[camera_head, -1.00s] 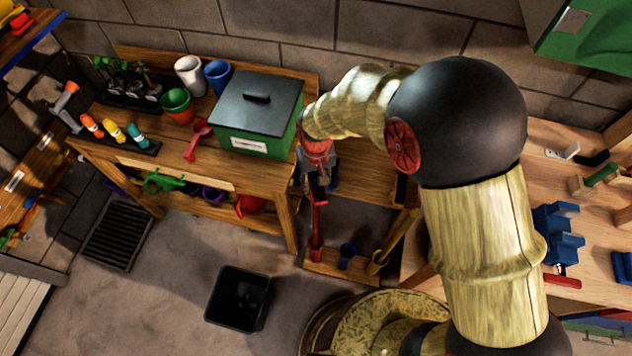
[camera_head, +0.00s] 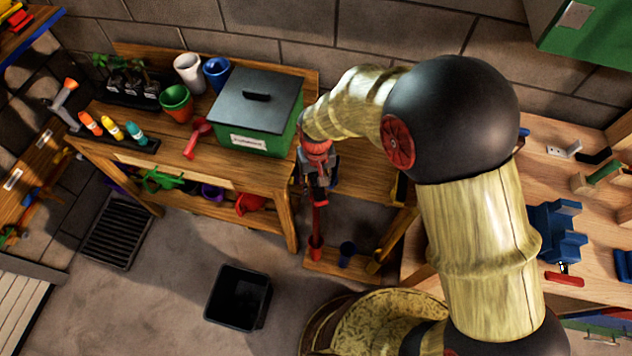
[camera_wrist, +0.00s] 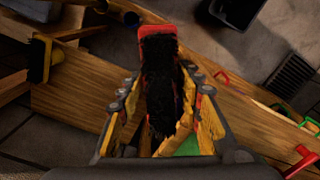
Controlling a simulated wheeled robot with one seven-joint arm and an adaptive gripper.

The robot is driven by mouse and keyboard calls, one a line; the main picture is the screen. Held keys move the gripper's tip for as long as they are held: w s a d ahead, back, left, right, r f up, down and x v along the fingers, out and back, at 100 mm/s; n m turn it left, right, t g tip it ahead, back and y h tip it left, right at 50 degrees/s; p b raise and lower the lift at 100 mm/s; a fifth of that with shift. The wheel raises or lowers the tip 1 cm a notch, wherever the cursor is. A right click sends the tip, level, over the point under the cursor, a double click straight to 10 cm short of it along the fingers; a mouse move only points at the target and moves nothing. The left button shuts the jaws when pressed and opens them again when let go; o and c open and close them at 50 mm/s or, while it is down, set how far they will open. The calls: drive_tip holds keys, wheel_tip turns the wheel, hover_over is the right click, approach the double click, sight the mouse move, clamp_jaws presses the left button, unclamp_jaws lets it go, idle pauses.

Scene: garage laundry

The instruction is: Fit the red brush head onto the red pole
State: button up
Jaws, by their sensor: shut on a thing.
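My gripper (camera_wrist: 160,140) is shut on the red brush head (camera_wrist: 155,31), which has dark bristles. In the wrist view the head reaches out beyond the fingers, with its red end uppermost. In the head view my gripper (camera_head: 318,182) hangs at the right end of the wooden bench. Below it a red pole (camera_head: 317,222) runs down to a red cup on a low wooden board. My gripper hides the upper part, so I cannot tell whether the head and pole touch.
A blue cup (camera_head: 347,253) stands right of the red cup. A yellow brush head (camera_wrist: 41,58) lies at left in the wrist view. A green box (camera_head: 257,130) with a dark lid sits on the bench close to my wrist. A black bin (camera_head: 238,297) stands on the floor.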

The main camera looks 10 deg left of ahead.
drive_tip(key=shift+f+b, duration=0.3)
drive_tip(key=shift+f, duration=0.3)
drive_tip(key=o, duration=1.3)
wheel_tip(320, 180, up, 12)
